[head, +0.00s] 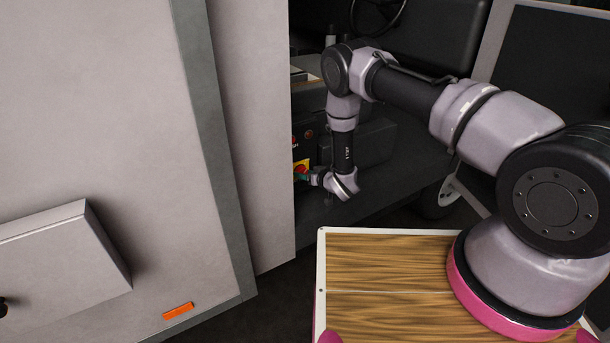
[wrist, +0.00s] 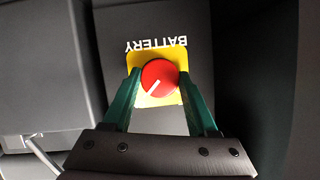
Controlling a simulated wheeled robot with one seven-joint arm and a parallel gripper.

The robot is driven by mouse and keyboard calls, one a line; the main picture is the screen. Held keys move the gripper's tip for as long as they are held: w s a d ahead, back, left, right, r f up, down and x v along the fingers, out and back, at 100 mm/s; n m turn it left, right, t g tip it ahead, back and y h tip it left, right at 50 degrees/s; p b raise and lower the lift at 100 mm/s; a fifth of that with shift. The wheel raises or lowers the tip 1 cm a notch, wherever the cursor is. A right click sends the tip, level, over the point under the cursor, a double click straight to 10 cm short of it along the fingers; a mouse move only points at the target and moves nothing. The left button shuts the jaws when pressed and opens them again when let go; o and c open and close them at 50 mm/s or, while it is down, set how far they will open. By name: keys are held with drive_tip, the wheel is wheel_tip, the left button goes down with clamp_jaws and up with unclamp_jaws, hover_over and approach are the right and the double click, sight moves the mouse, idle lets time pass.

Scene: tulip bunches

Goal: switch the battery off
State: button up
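The battery switch is a round red knob (wrist: 159,76) with a white pointer line slanting toward the lower left. It sits on a yellow plate (wrist: 150,100) under the upside-down word BATTERY on a dark panel. My gripper (wrist: 160,73) has its two green fingers on either side of the knob, tips close to its edges. Yellow shows between the fingers and the knob, so the gripper looks open; whether the tips touch the knob is unclear. In the head view the yellow plate (head: 301,164) is small, and my gripper (head: 304,177) partly covers the switch.
A large pale panel (head: 110,120) with a dark grey edge fills the left of the head view, close beside the switch. A grey box (wrist: 40,65) stands left of the switch in the wrist view. A dark steering wheel (head: 378,14) is behind my arm.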

idle(0.3)
drive_tip(key=shift+s+a+f+n+t+h, duration=0.1)
drive_tip(key=shift+n+t+h, duration=0.85)
drive_tip(key=shift+n, duration=1.2)
drive_tip(key=shift+s+a+f+n+t+h, duration=0.15)
drive_tip(key=shift+n+t+h, duration=0.75)
drive_tip(key=shift+n, duration=1.2)
drive_tip(key=shift+a+n+t+h, duration=0.1)
drive_tip(key=shift+n+t+h, duration=0.8)
drive_tip(key=shift+n, duration=1.25)
drive_tip(key=shift+t+y, duration=0.25)
drive_tip(key=shift+t, duration=0.1)
drive_tip(key=o, duration=1.4)
